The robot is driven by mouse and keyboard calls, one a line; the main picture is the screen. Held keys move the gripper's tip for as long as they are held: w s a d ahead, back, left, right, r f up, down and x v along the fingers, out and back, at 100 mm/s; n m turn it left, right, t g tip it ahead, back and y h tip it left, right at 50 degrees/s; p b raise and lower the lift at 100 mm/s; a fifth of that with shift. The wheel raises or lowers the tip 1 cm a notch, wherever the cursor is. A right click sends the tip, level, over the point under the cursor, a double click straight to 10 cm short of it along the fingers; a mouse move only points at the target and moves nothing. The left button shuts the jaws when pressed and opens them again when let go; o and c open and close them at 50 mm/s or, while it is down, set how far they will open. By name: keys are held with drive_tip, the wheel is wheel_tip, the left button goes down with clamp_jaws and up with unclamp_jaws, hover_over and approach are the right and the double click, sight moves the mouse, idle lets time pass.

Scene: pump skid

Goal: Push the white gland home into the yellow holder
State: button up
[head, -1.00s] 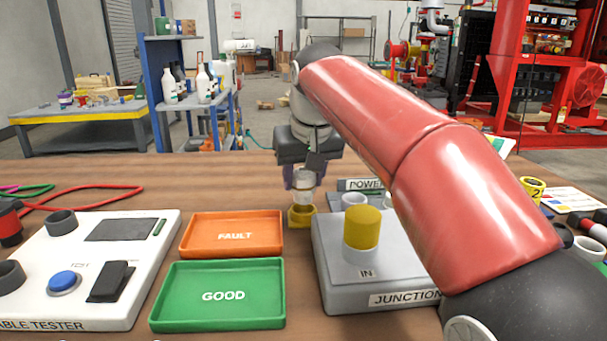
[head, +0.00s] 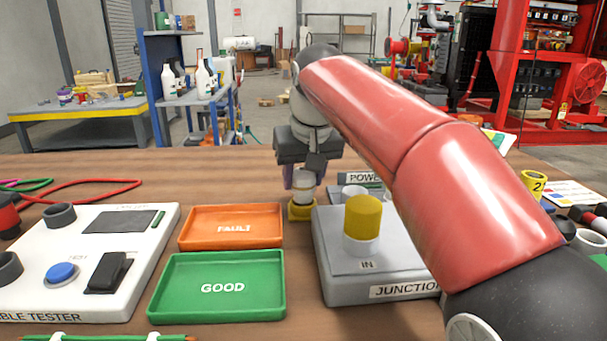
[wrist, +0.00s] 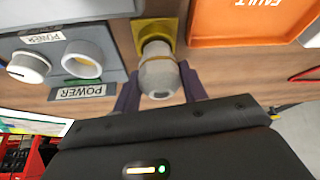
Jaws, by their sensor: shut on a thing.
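The white gland (head: 303,188) is upright between the fingers of my gripper (head: 303,178), which is shut on it. The yellow holder (head: 301,213) stands on the table directly under the gland, behind the grey junction box. In the wrist view my gripper (wrist: 160,92) has a dark finger on each side of the gland (wrist: 159,77), with a tan band around it. The gland's far end meets the opening of the yellow holder (wrist: 150,29). The gland hides most of that opening, so its depth inside cannot be told.
The junction box (head: 375,290) with a yellow-capped IN port (head: 362,218) is close on the right. The orange FAULT tray (head: 232,240) and green GOOD tray (head: 217,312) are to the left, with the white tester (head: 80,300) beyond. Bare table lies behind the holder.

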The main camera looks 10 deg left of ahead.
drive_tip(key=shift+f+b, duration=0.65)
drive_tip(key=shift+f, duration=0.4)
drive_tip(key=o, duration=1.2)
drive_tip(key=shift+r, duration=0.1)
drive_tip(key=p+v, duration=0.1)
drive_tip(key=v, duration=0.6)
drive_tip(key=shift+p, duration=0.35)
drive_tip(key=shift+s+r, duration=0.1)
drive_tip(key=shift+r, duration=0.3)
